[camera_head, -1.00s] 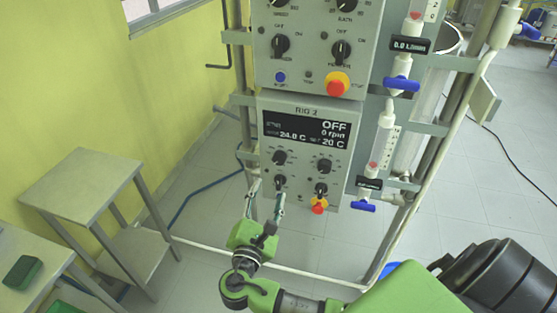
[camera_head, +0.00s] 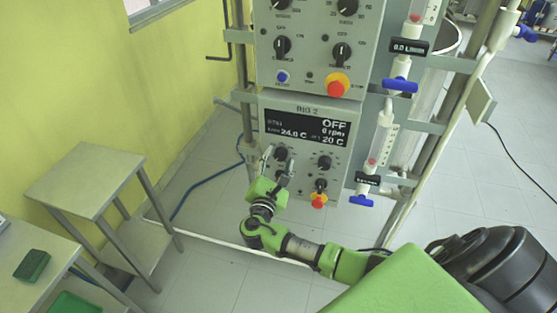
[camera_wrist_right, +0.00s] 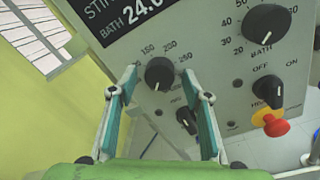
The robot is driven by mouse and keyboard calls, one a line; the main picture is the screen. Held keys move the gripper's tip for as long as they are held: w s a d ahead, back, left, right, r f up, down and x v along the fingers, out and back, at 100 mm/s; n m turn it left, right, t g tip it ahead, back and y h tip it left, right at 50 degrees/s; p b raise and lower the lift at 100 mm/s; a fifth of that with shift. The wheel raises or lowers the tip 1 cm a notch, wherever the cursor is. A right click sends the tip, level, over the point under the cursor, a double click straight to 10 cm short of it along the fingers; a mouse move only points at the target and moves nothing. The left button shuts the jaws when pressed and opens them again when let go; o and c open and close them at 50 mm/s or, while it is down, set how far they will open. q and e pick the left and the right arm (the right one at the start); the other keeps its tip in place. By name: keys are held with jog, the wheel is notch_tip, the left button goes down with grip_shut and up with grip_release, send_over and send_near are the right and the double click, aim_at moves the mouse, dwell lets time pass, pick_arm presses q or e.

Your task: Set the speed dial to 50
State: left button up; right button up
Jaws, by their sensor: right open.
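The speed dial (camera_head: 281,153) is a round black knob at the upper left of the knobs on the RIG 2 panel. In the wrist view, the dial (camera_wrist_right: 159,74) has scale marks 150, 200 and 250 above it; the lower marks are hidden or unclear. My right gripper (camera_head: 277,166) is in front of it, open and empty. In the wrist view, the fingertips of the right gripper (camera_wrist_right: 160,78) are on either side of the dial, with gaps visible. The display (camera_head: 306,127) reads OFF, 0 rpm, 24.0 C and 20 C. My left gripper is not in view.
The BATH dial (camera_wrist_right: 266,22) is to the right. Two switches (camera_wrist_right: 187,119) (camera_wrist_right: 266,90) and a red-yellow stop button (camera_wrist_right: 271,122) are below. Another panel (camera_head: 312,50) is above. A metal table (camera_head: 90,180) stands at left.

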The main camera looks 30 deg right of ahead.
jog(key=c, duration=1.1)
jog(key=shift+f+m+b, duration=0.2)
jog(key=shift+m+b, duration=0.5)
jog(key=shift+b, duration=0.25)
jog(key=m+b, duration=0.5)
jog(key=b, duration=0.1)
jog(key=shift+b, duration=0.35)
jog(key=shift+r+m+b, duration=0.15)
jog(key=shift+m+b, duration=1.1)
jog(key=shift+m, duration=0.05)
jog(key=o, duration=1.1)
jog(key=shift+r, duration=0.1)
